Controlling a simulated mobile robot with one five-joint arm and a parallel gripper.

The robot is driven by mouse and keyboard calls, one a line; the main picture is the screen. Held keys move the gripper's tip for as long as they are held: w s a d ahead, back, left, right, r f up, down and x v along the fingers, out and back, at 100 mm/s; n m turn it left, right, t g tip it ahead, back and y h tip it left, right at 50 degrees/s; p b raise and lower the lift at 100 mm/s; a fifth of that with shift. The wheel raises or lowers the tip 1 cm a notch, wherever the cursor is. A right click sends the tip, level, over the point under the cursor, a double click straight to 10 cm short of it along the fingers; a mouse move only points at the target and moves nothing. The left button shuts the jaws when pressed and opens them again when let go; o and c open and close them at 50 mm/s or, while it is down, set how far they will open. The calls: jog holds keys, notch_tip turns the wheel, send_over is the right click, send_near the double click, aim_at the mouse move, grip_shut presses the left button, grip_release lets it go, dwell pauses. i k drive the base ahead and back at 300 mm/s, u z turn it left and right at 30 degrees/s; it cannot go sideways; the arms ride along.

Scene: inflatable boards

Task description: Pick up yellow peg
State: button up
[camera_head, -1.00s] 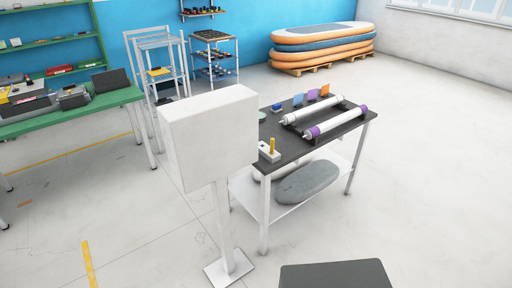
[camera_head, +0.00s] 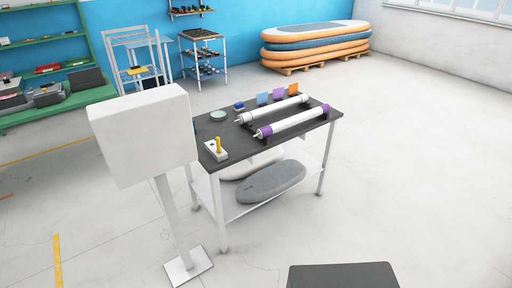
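The yellow peg (camera_head: 218,144) stands upright in a small white block (camera_head: 215,153). The block sits at the near left corner of the dark-topped table (camera_head: 290,140). My gripper is not in view, so its state cannot be seen.
A white box on a post (camera_head: 140,135) stands just left of the table. Two rollers (camera_head: 292,122), coloured cards (camera_head: 278,95) and a round dish (camera_head: 218,115) are on the tabletop. The floor right of the table is clear.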

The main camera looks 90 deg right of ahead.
aim_at(218, 139)
jog(key=k, duration=1.1)
jog(key=z, duration=1.25)
jog(key=i, duration=2)
jog(key=u, duration=0.05)
